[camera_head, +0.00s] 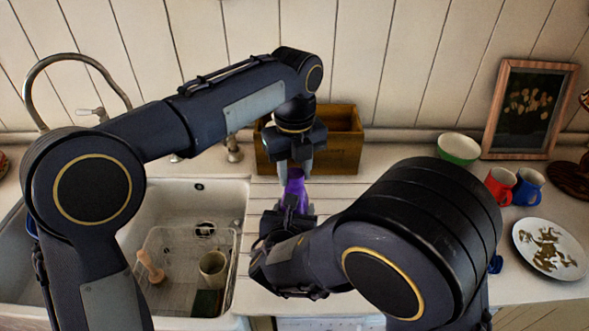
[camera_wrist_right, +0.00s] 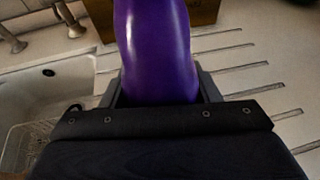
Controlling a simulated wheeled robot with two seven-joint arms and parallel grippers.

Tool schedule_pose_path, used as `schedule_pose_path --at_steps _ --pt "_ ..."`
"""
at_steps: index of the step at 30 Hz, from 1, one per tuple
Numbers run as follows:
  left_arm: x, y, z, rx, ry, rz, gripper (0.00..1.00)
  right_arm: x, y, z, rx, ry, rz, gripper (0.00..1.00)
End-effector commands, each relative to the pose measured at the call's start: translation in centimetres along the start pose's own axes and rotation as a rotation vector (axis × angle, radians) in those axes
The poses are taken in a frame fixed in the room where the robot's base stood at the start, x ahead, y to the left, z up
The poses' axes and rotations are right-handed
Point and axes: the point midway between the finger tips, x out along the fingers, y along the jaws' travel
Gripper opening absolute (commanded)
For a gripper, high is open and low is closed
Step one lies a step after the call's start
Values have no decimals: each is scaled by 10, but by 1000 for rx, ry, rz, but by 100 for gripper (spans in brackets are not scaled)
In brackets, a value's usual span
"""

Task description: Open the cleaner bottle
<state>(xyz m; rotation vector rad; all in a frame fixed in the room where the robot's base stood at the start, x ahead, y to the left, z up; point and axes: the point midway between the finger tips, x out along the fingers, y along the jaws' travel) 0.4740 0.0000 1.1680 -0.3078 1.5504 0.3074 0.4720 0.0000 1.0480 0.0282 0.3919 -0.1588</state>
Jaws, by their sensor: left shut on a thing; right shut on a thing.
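The purple cleaner bottle (camera_head: 296,188) stands upright above the ribbed drainboard, between my two grippers. My left gripper (camera_head: 294,170) comes down from above and is shut at the top of the bottle; the cap is hidden between its fingers. My right gripper (camera_head: 290,208) reaches in from the front and is shut around the bottle's body. In the right wrist view the purple bottle (camera_wrist_right: 155,50) rises between the two fingers of my right gripper (camera_wrist_right: 158,88). The bottle's top is out of that view, and its base is hidden.
A wooden box (camera_head: 340,140) stands behind the bottle against the wall. The sink (camera_head: 225,200) with a wire rack (camera_head: 175,262) is on the left. A green bowl (camera_head: 459,149), red mug (camera_head: 499,186), blue mug (camera_head: 528,187), plate (camera_head: 530,262) and framed picture (camera_head: 530,110) are on the right.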

Motion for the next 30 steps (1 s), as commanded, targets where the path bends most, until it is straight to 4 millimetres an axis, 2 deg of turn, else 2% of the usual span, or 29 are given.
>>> schedule_pose_path --at_steps 30 --pt "-2 0 0 -2703 3 -4 6 0 -1 0 -1 0 -2 0"
